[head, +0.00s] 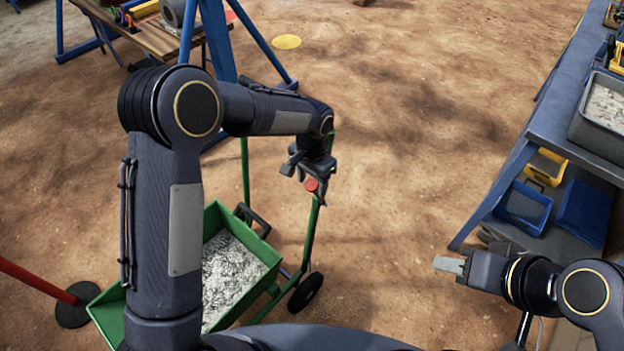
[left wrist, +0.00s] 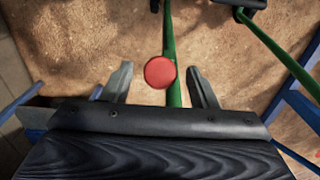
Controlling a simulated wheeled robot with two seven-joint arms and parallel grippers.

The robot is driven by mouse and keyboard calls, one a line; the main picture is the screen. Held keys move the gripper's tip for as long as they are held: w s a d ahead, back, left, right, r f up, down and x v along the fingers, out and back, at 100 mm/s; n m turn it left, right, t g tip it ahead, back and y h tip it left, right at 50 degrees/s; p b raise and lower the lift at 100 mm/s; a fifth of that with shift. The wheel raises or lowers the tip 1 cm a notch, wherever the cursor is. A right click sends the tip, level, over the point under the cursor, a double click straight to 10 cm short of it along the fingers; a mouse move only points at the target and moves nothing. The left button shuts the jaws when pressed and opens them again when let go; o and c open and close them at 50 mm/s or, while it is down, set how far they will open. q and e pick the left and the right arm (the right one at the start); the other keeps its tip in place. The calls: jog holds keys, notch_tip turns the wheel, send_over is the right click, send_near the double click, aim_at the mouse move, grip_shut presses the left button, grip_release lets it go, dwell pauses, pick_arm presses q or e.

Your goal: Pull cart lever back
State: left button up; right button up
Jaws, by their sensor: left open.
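The cart (head: 262,262) is green, holds grey crushed material and stands on the dirt at the lower left. Its lever (head: 306,232) is a green bar with a red round knob (head: 311,185) at the top end. My left gripper (head: 306,187) is open right at the knob. In the left wrist view the red knob (left wrist: 160,72) shows between the two spread fingers (left wrist: 162,84), with a gap on each side. The green bar runs on beneath it. My right gripper (head: 447,265) is at the lower right, away from the cart; its jaw gap is not clear.
A blue workbench (head: 545,130) with a grey tray (head: 600,118) and blue and yellow bins stands at the right. A wooden table (head: 150,35) on blue legs is at the upper left. A red pole (head: 38,281) stands left of the cart. Open dirt lies between.

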pick_arm(q)
jog(key=shift+c, duration=0.3)
grip_shut()
jog(key=w+d, duration=0.1)
jog(key=w+d+r+p, duration=0.1)
jog(key=w, duration=0.1)
jog(key=shift+w+d, duration=0.25)
jog(key=shift+o, duration=0.3)
grip_release()
notch_tip(320, 180, up, 8)
jog(key=shift+f, duration=0.15)
